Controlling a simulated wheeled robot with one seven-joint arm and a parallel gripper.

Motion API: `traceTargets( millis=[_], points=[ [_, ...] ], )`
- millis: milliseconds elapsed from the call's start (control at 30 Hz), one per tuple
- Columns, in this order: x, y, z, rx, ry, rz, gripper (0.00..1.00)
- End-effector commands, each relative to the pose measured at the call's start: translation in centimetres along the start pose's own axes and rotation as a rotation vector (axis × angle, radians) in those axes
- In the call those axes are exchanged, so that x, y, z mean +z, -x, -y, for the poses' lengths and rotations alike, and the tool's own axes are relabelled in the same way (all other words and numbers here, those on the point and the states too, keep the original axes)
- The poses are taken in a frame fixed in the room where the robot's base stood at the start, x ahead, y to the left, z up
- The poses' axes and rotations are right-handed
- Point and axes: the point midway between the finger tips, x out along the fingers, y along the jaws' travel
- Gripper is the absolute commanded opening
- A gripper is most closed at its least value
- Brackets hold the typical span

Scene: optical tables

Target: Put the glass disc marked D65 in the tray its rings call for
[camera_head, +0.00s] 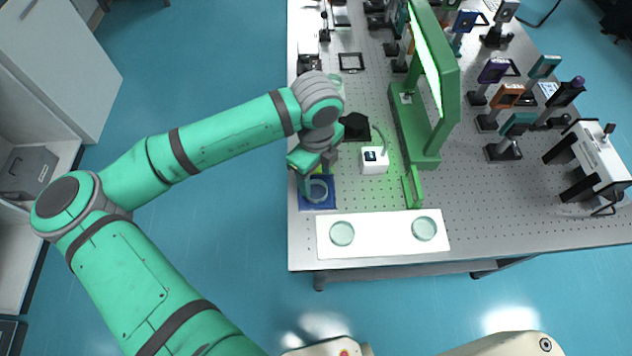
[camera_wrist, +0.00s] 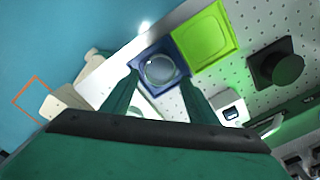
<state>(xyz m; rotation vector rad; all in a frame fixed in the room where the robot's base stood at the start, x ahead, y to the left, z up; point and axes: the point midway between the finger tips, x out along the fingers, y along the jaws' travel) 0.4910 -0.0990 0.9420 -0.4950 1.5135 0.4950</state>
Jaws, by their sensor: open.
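A clear glass disc (camera_wrist: 160,70) lies in the blue tray (camera_wrist: 146,58), and the blue tray (camera_head: 330,205) also shows in the head view. No marking or rings can be read on it. My gripper (camera_wrist: 158,92) is open above the blue tray, its fingers on either side of the disc in the picture; contact cannot be judged. In the head view my gripper (camera_head: 310,178) partly covers the tray. A yellow-green tray (camera_wrist: 205,38) adjoins the blue one and looks empty. Two more glass discs (camera_head: 342,233) (camera_head: 424,228) lie apart on a white mat (camera_head: 383,242), their markings unreadable.
A white box with a small screen (camera_head: 375,165) and a black round piece (camera_head: 355,127) stand right of the trays. A green frame with a lit panel (camera_head: 440,110) rises beyond them. Optical mounts crowd the right side. Perforated table (camera_head: 470,205) is bare right of the mat.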

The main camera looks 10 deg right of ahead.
Motion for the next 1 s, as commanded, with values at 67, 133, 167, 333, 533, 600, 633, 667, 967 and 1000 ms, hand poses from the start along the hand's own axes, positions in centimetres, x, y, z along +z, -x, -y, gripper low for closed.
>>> traceTargets(
  millis=[67, 133, 167, 333, 533, 600, 633, 667, 967, 1000],
  points=[
    [0.0, 1.7, 0.1, -0.002, -0.001, 0.002, 0.54],
    [0.0, 3.1, 0.0, -0.002, -0.002, 0.002, 0.54],
    [0.0, 3.7, 0.1, -0.002, -0.002, 0.002, 0.54],
    [0.0, 6.2, 0.1, -0.002, -0.002, 0.001, 0.54],
    [0.0, 7.5, 0.0, 0.000, -0.002, 0.001, 0.54],
    [0.0, 7.6, 0.0, 0.000, -0.002, 0.001, 0.54],
    [0.0, 7.6, 0.0, 0.000, -0.002, 0.000, 0.54],
    [0.0, 7.6, 0.0, 0.000, -0.002, 0.000, 0.54],
    [0.0, 7.6, 0.0, 0.000, -0.001, 0.000, 0.54],
    [0.0, 7.6, 0.0, 0.000, -0.001, 0.000, 0.54]
  ],
)
